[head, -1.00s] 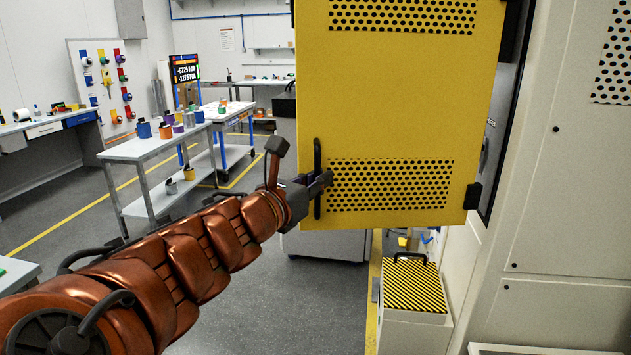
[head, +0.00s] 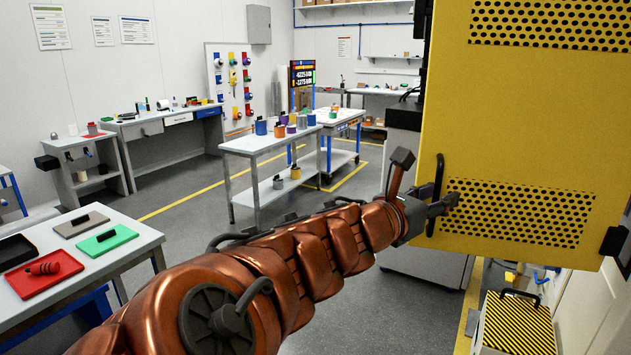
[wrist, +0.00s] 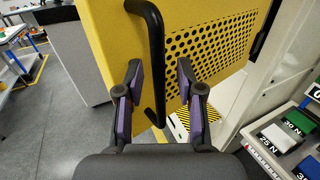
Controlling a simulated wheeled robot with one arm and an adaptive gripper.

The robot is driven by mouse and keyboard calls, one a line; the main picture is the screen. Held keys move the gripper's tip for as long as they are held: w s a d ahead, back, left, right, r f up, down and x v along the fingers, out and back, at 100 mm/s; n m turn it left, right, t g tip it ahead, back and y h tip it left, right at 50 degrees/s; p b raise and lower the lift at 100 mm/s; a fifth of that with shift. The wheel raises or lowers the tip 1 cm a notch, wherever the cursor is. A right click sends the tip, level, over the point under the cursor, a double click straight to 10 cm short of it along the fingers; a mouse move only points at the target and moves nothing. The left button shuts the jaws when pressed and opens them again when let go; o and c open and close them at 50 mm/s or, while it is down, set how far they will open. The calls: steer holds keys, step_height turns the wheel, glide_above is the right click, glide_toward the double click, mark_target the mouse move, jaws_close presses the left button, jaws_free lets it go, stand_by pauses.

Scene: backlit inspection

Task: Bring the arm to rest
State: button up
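My copper-coloured arm reaches across the head view to a yellow perforated door (head: 530,120). My gripper (head: 440,206) is at the lower part of the door's black upright handle (head: 437,180). In the wrist view my gripper (wrist: 159,70) is open, with its two purple-padded fingers spread apart. The yellow door also shows in the wrist view (wrist: 200,18). I cannot tell whether a finger touches the handle.
A table with red and green trays (head: 107,239) stands at the left. A trolley table (head: 255,142) with several coloured containers stands beyond my arm. A yellow-black striped box (head: 518,325) stands below the door. Grey floor (head: 190,200) is free between the tables.

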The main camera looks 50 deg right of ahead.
steer(key=w+a+f+m+t+y+p, duration=0.4)
steer(key=a+f+m+y, duration=0.6)
steer(key=a+f, duration=0.5)
steer(key=a+f+m+y+p, duration=0.1)
steer(key=a+f+m+y, duration=0.1)
steer(key=a, duration=0.9)
steer(key=a+f+m+g+y, duration=0.1)
steer(key=a+f+m+y, duration=0.2)
steer(key=a, duration=0.9)
steer(key=shift+w+a+f+y+p, duration=0.15)
steer(key=shift+w+f+y+p, duration=0.25)
steer(key=shift+f+y, duration=0.6)
steer(key=shift+r, duration=0.2)
steer(key=shift+w, duration=0.1)
